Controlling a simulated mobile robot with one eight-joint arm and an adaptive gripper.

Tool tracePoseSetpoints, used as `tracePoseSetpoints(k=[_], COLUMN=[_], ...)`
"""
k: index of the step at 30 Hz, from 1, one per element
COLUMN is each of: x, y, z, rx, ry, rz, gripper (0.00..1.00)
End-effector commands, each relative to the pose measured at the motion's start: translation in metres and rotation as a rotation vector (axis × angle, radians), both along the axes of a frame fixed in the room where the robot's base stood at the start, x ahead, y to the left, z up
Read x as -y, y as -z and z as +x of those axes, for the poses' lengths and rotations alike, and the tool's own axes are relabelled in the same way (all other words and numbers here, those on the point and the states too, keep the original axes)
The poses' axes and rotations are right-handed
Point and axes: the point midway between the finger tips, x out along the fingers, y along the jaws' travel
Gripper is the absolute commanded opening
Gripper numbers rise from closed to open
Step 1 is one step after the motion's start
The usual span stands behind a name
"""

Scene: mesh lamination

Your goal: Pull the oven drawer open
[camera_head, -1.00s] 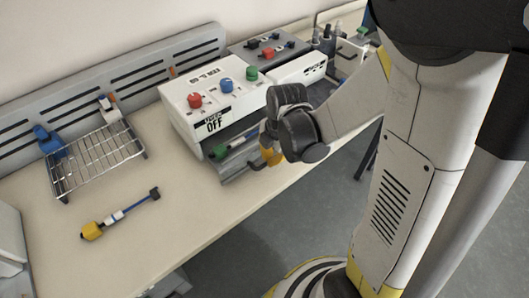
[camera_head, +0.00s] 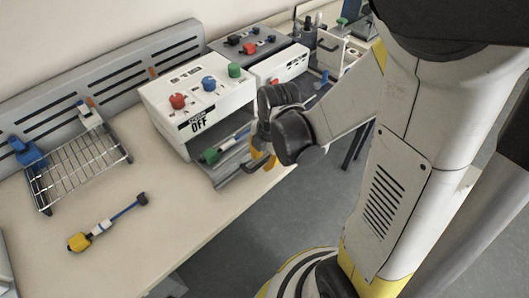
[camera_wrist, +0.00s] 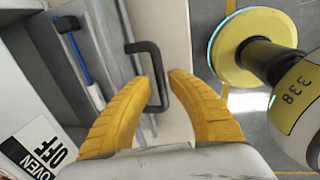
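The oven (camera_head: 190,100) is a white box with red, blue and green knobs and a label reading OFF, standing on the bench. Its drawer (camera_head: 222,178) stands partly out below the front, with a blue and white tool with a green end (camera_head: 212,155) lying in it. The tool also shows in the wrist view (camera_wrist: 85,65). The dark drawer handle (camera_wrist: 148,47) juts from the drawer's front. My gripper (camera_wrist: 160,80) has its yellow fingers on either side of the handle bar, close against it. In the head view my gripper (camera_head: 262,160) is at the drawer's front, partly hiding the handle.
A wire rack (camera_head: 80,165) and a yellow-ended tool (camera_head: 108,222) lie on the bench (camera_head: 170,235) to the left. Other equipment (camera_head: 255,45) stands behind the oven. Open floor (camera_head: 270,225) lies in front of the bench. A round yellow base (camera_wrist: 245,45) shows in the wrist view.

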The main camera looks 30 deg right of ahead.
Motion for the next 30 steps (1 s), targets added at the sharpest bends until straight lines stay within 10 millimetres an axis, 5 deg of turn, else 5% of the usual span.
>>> tracePoseSetpoints(k=[18,30], x=[0.006,0.007], y=[-0.099,-0.115], z=[-0.018,-0.020], rx=[0.000,0.000], ry=[0.000,0.000], rz=[0.000,0.000], gripper=[0.21,0.21])
